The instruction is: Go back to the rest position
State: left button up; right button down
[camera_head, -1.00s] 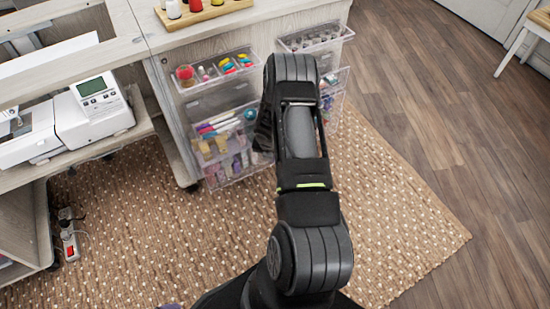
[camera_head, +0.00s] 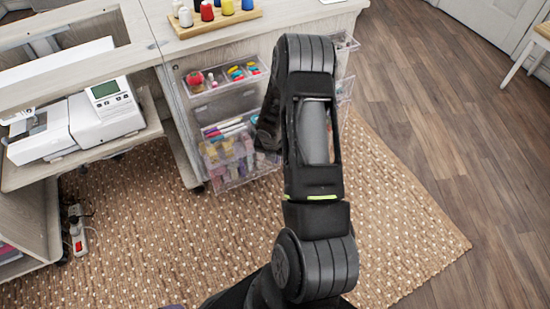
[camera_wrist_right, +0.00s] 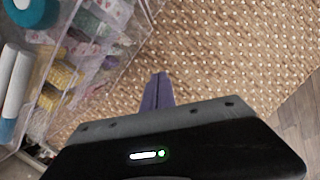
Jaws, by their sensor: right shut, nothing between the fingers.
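My right arm (camera_head: 315,150) rises from the bottom of the head view and bends over in front of the cabinet's side. Its wrist (camera_head: 270,125) hangs beside the clear bins, and its fingertips are hidden there. In the right wrist view my right gripper (camera_wrist_right: 158,88) shows purple fingers, shut and empty, above the woven rug (camera_wrist_right: 220,60). The clear bins are to the left of the fingers, which look apart from them. My left gripper is not clearly visible. A tiny purple sliver at the bottom edge of the head view is too small to identify.
Clear bins with craft supplies (camera_head: 228,165) hang on the cabinet's side, close to my right wrist. A thread rack (camera_head: 215,22) stands on top. A sewing machine (camera_head: 75,125) and a power strip (camera_head: 77,235) are at left. Open rug and wood floor (camera_head: 430,130) lie at right.

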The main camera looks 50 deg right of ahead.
dwell(0.5)
jog(key=a+f+m+t+y, duration=0.25)
jog(key=a+m+y, duration=0.25)
jog(key=a+m, duration=1.7)
jog(key=s+a+m+g+y, duration=0.1)
jog(key=s+a, duration=0.3)
jog(key=a, duration=0.4)
jog(key=s+a+r+m+g, duration=0.1)
jog(key=s+a, duration=0.4)
jog(key=a, duration=0.2)
jog(key=s+a+m+g+y, duration=0.1)
jog(key=s+a, duration=0.3)
jog(key=a, duration=0.4)
notch_tip(320, 180, up, 20)
jog(key=p, duration=1.9)
jog(key=shift+d+f, duration=0.2)
jog(key=shift+f, duration=0.05)
